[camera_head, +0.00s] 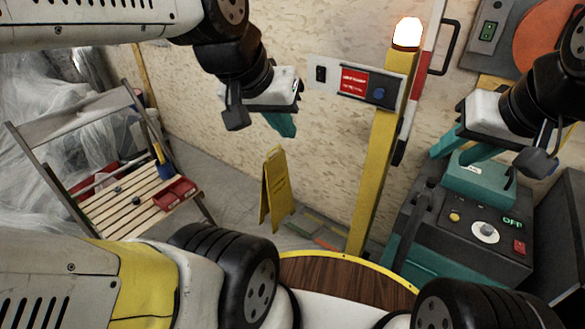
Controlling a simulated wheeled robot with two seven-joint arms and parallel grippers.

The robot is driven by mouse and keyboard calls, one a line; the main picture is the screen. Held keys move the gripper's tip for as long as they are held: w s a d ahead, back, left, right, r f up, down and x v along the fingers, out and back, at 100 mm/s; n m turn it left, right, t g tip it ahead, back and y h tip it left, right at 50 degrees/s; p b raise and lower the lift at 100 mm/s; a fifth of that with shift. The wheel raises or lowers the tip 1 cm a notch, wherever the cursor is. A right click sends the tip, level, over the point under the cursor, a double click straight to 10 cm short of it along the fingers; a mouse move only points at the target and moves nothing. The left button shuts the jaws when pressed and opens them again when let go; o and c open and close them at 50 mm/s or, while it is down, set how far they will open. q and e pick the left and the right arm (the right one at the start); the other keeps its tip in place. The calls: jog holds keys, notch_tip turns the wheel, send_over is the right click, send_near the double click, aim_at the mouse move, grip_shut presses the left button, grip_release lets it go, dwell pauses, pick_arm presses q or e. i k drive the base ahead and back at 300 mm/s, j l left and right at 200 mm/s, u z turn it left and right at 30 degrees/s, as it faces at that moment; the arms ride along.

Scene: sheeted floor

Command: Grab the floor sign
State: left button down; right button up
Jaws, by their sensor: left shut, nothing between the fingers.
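The yellow floor sign (276,190) stands upright as a folded A-frame on the grey floor, near the chipboard wall, in the middle of the head view. My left gripper (284,126) is above the sign in the picture, apart from it. Its teal fingers are together with nothing between them, pointing down and right. My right gripper (466,150) is at the right, in front of the teal and black machine. Its teal fingers look spread apart, and I see nothing held between them.
A yellow post (376,180) with a lit lamp stands right of the sign. A teal and black machine (480,225) fills the right. A slatted wooden folding chair (135,207) with red trays is at the left. A round wooden top (340,290) is at the front.

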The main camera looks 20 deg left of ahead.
aim_at(277, 199)
jog(key=i+j+u, duration=0.45)
jog(key=i+j, duration=1.3)
